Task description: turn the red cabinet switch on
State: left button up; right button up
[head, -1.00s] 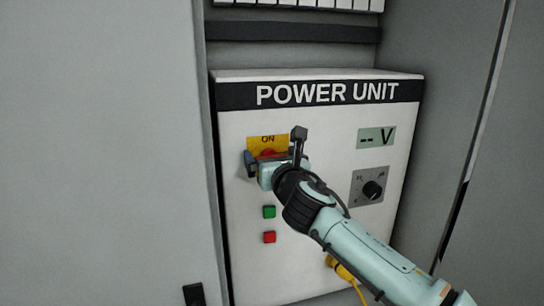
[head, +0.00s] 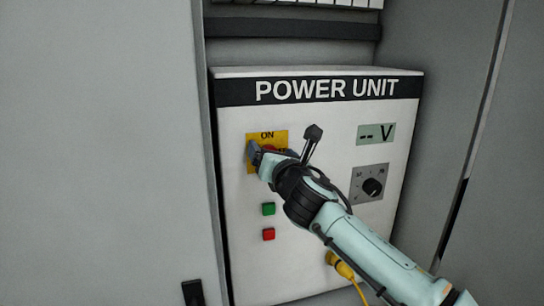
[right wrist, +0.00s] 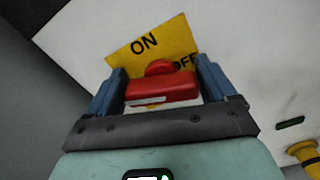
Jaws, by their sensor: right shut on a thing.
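The red cabinet switch (head: 270,149) sits on a yellow plate (head: 281,136) marked ON at the upper left of the power unit's front; my right gripper covers much of it in the head view. In the right wrist view the red switch handle (right wrist: 162,89) lies between the two blue fingers, with ON above it and OFF to its right, partly hidden. My right gripper (right wrist: 160,82) is shut on this handle. In the head view the gripper (head: 264,153) is tilted against the plate. My left gripper is not in view.
The white power unit (head: 318,240) stands inside a grey cabinet. Its display (head: 376,134) reads "-- V", above a black dial (head: 372,187). A green button (head: 268,209) and a red button (head: 268,234) lie below the switch. A yellow plug with cable (head: 341,266) is at lower right.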

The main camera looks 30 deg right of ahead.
jog(key=m, duration=0.2)
jog(key=m+b, duration=0.1)
jog(key=shift+d+f+m, duration=0.15)
jog(key=shift+m, duration=0.25)
jog(key=m+b, duration=0.1)
jog(key=m, duration=0.2)
jog(key=shift+s+d+f+m, duration=0.1)
jog(key=shift+m, duration=0.2)
jog(key=m+b, duration=0.1)
jog(key=m, duration=0.3)
jog(key=shift+f+b, duration=0.15)
jog(key=shift+b, duration=0.15)
pick_arm(q)
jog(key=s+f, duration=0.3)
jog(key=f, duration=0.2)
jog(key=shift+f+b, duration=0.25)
jog(key=shift+b, duration=0.2)
pick_arm(e)
jog(key=shift+m, duration=1.7)
jog(key=o, duration=0.9)
jog(key=shift+c, duration=0.2)
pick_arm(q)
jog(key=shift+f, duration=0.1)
